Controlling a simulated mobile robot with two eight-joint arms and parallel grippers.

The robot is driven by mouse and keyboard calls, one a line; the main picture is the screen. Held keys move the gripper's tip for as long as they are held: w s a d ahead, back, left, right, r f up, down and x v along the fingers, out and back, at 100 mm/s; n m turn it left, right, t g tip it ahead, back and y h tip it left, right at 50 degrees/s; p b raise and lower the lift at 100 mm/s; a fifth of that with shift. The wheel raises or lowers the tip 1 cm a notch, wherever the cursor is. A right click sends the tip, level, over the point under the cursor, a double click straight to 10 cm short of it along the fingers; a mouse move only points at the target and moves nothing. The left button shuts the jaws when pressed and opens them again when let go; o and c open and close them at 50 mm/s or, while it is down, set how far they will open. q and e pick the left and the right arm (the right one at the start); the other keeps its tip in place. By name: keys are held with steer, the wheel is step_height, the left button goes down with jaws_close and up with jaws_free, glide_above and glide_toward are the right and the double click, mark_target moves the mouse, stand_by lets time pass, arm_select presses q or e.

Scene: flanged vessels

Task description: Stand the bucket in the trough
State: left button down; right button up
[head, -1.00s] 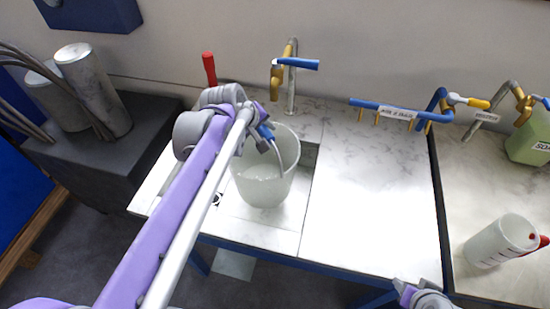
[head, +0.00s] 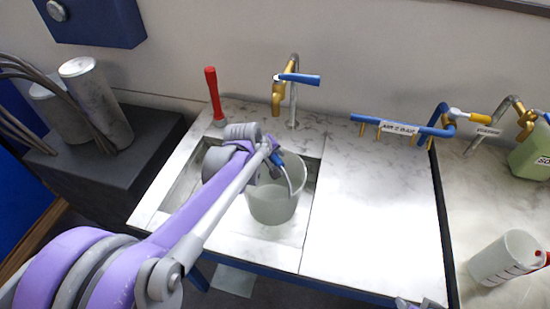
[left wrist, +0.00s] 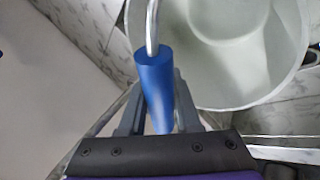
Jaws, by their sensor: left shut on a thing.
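The pale, translucent bucket (head: 272,205) hangs upright from its wire handle, which has a blue grip (left wrist: 155,85). My left gripper (head: 274,160) is shut on that grip, above the bucket's left rim. The left wrist view shows the bucket's open mouth (left wrist: 235,60) beyond the fingers. The trough (head: 182,185) is the recess in the marble counter. The bucket's lower part shows within its outline, toward the right side. I cannot tell whether its base touches the trough floor. My right gripper (head: 418,304) barely shows at the bottom edge, its fingers unclear.
A brass tap (head: 278,95) with a blue lever stands behind the trough, near the bucket. A red-handled tool (head: 214,95) stands at the back left. The counter right of the trough (head: 375,200) is clear. A measuring jug (head: 505,258) stands farther right.

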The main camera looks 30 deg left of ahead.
arm_select(q)
steer(key=shift+s+f, duration=0.1)
steer(key=shift+f, duration=0.4)
steer(key=shift+f, duration=0.2)
steer(key=c, duration=0.6)
jaws_free()
steer(key=shift+r, duration=0.15)
